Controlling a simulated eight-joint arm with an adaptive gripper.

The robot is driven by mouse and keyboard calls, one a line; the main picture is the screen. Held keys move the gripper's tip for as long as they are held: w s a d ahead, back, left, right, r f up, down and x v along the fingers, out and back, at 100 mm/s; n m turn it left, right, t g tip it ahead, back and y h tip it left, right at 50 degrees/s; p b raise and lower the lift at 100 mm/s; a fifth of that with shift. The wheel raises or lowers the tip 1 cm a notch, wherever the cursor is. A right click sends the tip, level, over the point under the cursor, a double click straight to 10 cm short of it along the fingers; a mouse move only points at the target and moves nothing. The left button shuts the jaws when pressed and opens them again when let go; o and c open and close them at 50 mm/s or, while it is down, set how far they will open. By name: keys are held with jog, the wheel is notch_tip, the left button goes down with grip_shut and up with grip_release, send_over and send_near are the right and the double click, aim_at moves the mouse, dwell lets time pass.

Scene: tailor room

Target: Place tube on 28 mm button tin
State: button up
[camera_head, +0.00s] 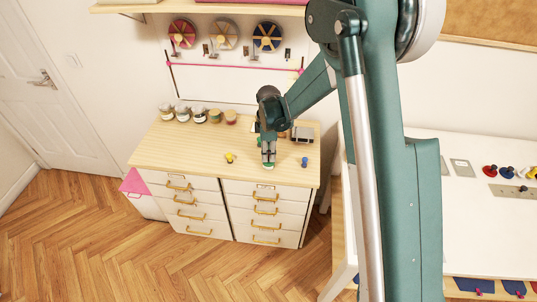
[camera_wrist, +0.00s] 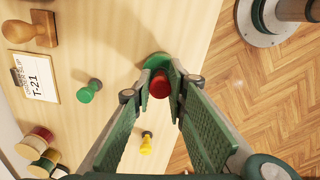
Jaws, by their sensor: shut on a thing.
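My gripper (camera_wrist: 160,85) is shut on a small red, round-ended piece (camera_wrist: 159,84), which may be the tube. A flat green disc (camera_wrist: 157,61) shows just beyond the piece; I cannot tell whether they touch. In the head view my gripper (camera_head: 268,158) points down close above the cabinet top near its front edge and hides the red piece. Several round tins (camera_head: 199,115) stand in a row at the back left of the top. No 28 mm label is readable.
A yellow piece (camera_head: 229,157) and a blue piece (camera_head: 304,162) stand either side of my gripper. The wrist view shows a green piece (camera_wrist: 90,91), a wooden-handled stamp (camera_wrist: 32,30) and a T-21 card (camera_wrist: 38,79). The left front of the cabinet top (camera_head: 180,150) is bare.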

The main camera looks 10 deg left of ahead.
jog(key=o, duration=0.9)
jog(key=shift+c, duration=0.2)
jog(key=shift+r, duration=0.15)
notch_tip(320, 180, up, 12)
dwell(0.9)
